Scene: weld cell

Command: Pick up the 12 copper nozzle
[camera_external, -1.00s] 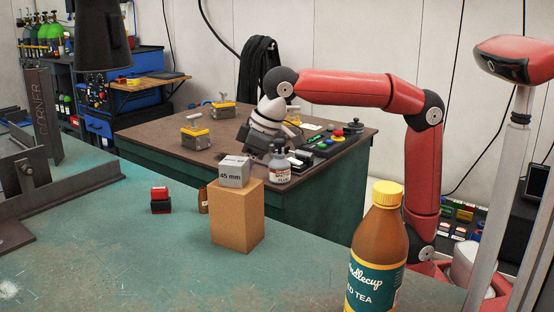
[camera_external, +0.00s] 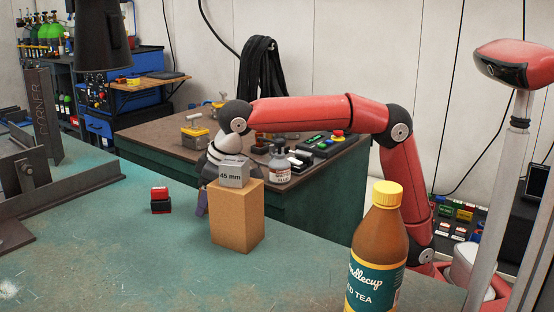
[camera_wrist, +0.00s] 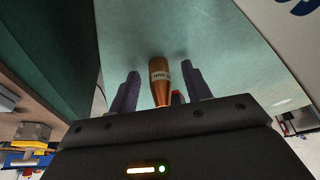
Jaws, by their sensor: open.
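The copper nozzle (camera_wrist: 160,82) stands out in the wrist view as a tapered copper piece with a pale label band, whose text I cannot read surely. It lies between the two dark fingers of my gripper (camera_wrist: 160,68), which are open with a gap on each side. In the external view, my gripper (camera_external: 202,202) is low at the bench, partly hidden behind a cardboard-brown block. The nozzle is hidden there.
The brown block (camera_external: 236,222) with a grey 45 mm block (camera_external: 235,172) on top stands close to my gripper. A red-and-black item (camera_external: 160,200) sits to the left. A tea bottle (camera_external: 377,255) stands at front right. The green bench (camera_external: 110,260) is clear at front left.

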